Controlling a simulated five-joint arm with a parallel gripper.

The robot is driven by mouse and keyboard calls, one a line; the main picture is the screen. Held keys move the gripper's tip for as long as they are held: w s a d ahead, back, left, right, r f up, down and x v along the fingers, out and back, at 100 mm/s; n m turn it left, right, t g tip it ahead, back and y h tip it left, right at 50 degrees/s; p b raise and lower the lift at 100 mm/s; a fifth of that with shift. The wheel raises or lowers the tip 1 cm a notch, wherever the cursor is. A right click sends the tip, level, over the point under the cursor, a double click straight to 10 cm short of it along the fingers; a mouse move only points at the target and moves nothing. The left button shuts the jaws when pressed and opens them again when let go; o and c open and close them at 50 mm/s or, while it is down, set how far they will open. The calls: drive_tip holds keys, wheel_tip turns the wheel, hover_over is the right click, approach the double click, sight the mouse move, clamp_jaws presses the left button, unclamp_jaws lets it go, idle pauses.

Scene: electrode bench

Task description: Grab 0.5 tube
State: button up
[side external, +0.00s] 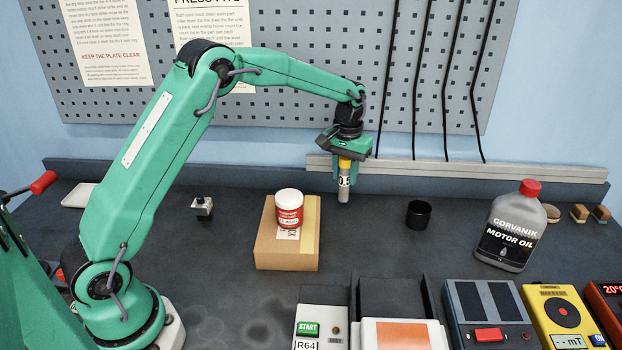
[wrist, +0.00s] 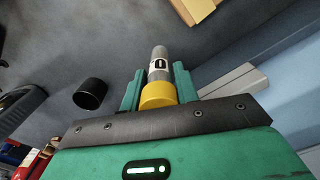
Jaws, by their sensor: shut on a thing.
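The 0.5 tube (side external: 344,186) is a grey tube with a yellow cap and a white label showing "0.5". It hangs upright above the bench under my gripper (side external: 345,160), to the right of the cardboard box. In the wrist view the tube (wrist: 158,67) sits between the two green fingers of my gripper (wrist: 157,90), with its yellow cap nearest the palm. My gripper is shut on the tube. Part of the label is turned out of sight in the wrist view.
A red-and-white jar (side external: 289,211) stands on a cardboard box (side external: 287,255). A black cup (side external: 418,214) stands right of the tube, and a motor oil bottle (side external: 509,228) is further right. Instruments, including a yellow meter (side external: 563,318), line the front edge. A pegboard (side external: 300,90) stands behind.

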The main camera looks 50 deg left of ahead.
drive_tip(key=s+d+r, duration=0.4)
drive_tip(key=d+r, duration=0.2)
drive_tip(key=d, duration=0.3)
drive_tip(key=shift+s, duration=0.3)
drive_tip(key=shift+d, duration=0.1)
